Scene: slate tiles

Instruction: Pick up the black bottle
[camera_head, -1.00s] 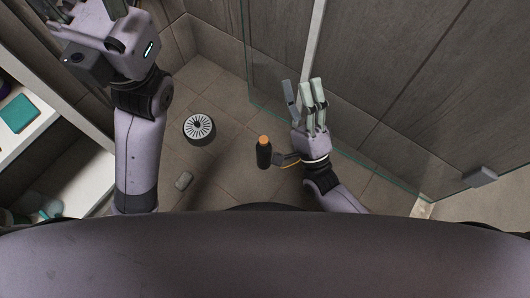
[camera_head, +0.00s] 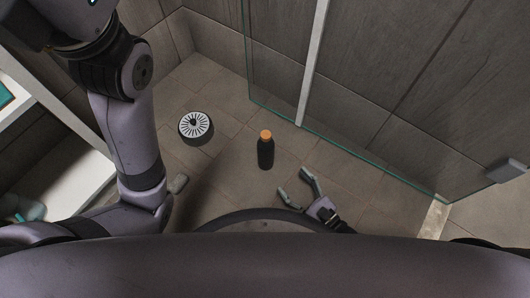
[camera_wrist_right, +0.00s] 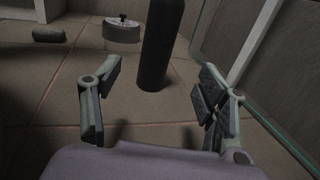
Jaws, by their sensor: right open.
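The black bottle (camera_head: 265,153) with an orange cap stands upright on the tiled floor, near the middle of the head view. In the right wrist view the bottle (camera_wrist_right: 160,45) stands ahead of the fingers, its top cut off by the frame. My right gripper (camera_head: 293,183) is open and empty, low and to the right of the bottle, apart from it. In the wrist view the right gripper (camera_wrist_right: 155,100) has its fingers spread, with bare floor between them. My left arm comes in at the left, but its gripper is outside the frame.
A round white slotted drain-like item (camera_head: 195,126) sits on the floor left of the bottle. A small grey object (camera_head: 178,183) lies near my left arm. A glass panel (camera_head: 350,151) stands right of the bottle. White shelves (camera_head: 60,165) are at the left.

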